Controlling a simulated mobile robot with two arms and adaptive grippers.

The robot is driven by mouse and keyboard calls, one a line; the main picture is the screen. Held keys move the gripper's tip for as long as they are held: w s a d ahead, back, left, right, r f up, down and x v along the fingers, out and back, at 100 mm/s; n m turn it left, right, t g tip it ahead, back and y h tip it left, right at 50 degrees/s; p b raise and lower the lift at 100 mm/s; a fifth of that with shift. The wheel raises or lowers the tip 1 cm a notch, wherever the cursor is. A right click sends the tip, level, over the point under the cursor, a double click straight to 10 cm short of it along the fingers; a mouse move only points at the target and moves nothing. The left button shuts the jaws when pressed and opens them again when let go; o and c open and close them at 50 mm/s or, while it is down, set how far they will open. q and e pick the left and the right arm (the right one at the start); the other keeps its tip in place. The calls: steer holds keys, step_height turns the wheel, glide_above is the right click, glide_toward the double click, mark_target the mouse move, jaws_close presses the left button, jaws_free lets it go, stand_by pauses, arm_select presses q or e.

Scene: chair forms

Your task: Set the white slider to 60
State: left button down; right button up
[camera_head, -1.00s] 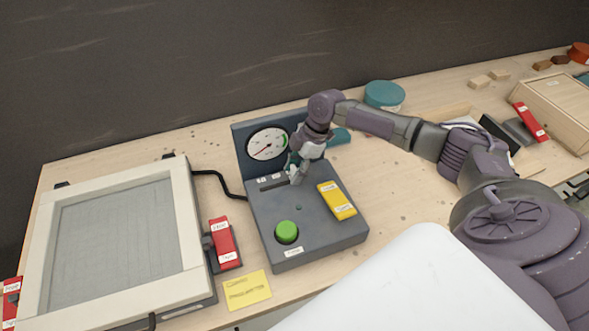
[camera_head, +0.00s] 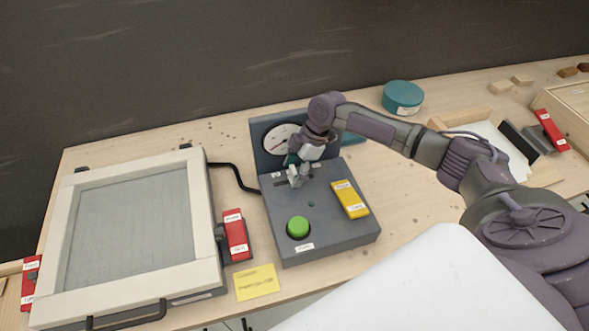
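The grey control box (camera_head: 350,232) stands on the table with a dark slot (camera_head: 280,184) in its upper part. My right gripper (camera_head: 298,178) reaches down onto this slot from behind, with its fingertips at the slot. The white slider cannot be told apart from the pale fingertips, and its setting cannot be read. Whether the fingers are closed on it is not clear. A round white gauge (camera_head: 278,137) with a red needle is on the upright back panel, its right side partly covered by my gripper. My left gripper is out of view.
The box also bears a green button (camera_head: 298,227) and a yellow switch (camera_head: 349,199). A framed grey screen (camera_head: 130,230) and a red switch (camera_head: 236,235) stand to its left. A yellow note (camera_head: 256,282) lies in front. A teal round container (camera_head: 403,97) is behind.

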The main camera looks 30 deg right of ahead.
steer(key=shift+d+r, duration=0.1)
steer(key=shift+r, duration=0.05)
steer(key=v, duration=1.1)
steer(key=shift+r, duration=0.3)
steer(key=shift+s+f, duration=0.1)
steer(key=shift+s, duration=0.05)
